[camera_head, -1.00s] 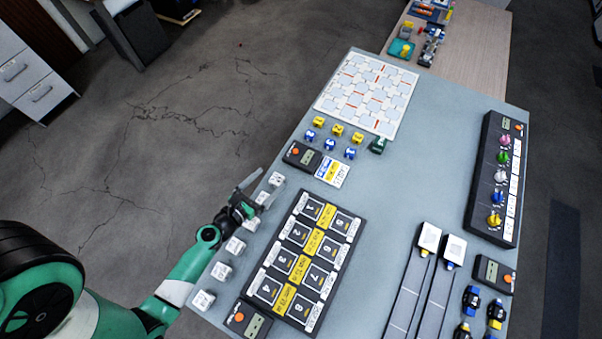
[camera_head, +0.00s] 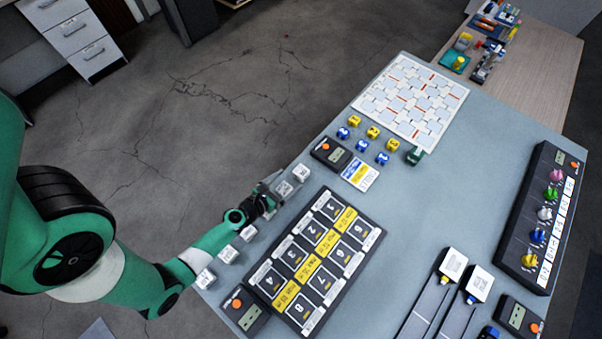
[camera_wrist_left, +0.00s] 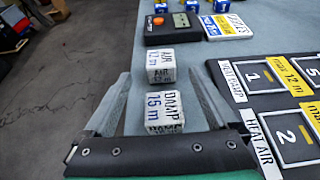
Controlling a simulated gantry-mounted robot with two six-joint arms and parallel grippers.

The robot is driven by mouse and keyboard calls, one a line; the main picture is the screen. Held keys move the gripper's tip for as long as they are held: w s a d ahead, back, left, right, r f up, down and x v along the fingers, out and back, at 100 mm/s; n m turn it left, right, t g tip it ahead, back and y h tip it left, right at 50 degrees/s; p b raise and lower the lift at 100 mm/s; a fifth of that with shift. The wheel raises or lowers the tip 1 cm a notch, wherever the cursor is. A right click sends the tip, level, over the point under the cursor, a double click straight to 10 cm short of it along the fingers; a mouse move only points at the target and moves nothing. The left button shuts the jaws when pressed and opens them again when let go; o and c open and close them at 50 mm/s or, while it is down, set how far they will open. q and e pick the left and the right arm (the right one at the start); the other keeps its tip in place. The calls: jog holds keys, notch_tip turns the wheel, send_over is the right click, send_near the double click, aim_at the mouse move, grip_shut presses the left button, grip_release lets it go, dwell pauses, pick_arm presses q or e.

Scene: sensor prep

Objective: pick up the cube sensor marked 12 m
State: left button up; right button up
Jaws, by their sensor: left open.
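The white cube sensor marked AIR 12 m (camera_wrist_left: 160,65) sits on the bench just past my fingertips in the left wrist view. In the head view this cube (camera_head: 300,172) is the farthest of the row along the bench's left edge. A nearer cube marked DAMP 15 m (camera_wrist_left: 163,112) stands between my open fingers; it also shows in the head view (camera_head: 284,188). My left gripper (camera_wrist_left: 159,78) is open and holds nothing. In the head view the left gripper (camera_head: 273,190) is low beside these two cubes. My right gripper is not in view.
More white cubes (camera_head: 249,233) stand nearer along the left edge. A black tray with numbered slots (camera_head: 375,231) lies to the right. A black meter with an orange button (camera_head: 331,153) and small blue and yellow cubes are beyond. The bench's middle is clear.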

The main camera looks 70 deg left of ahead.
aim_at(297, 175)
pick_arm(q)
jog(key=b+x, duration=0.1)
jog(key=x, duration=0.3)
jog(key=shift+f, duration=0.3)
jog(key=shift+w+a+f, duration=0.1)
jog(key=shift+w+a, duration=0.05)
jog(key=shift+w, duration=0.2)
grip_shut()
notch_tip(297, 175, up, 4)
jog(key=p, duration=0.3)
jog(key=s+d+r+p, duration=0.4)
jog(key=d+r+p, duration=0.5)
jog(key=d, duration=0.4)
jog(key=shift+d+p, duration=0.25)
jog(key=shift+p, duration=0.05)
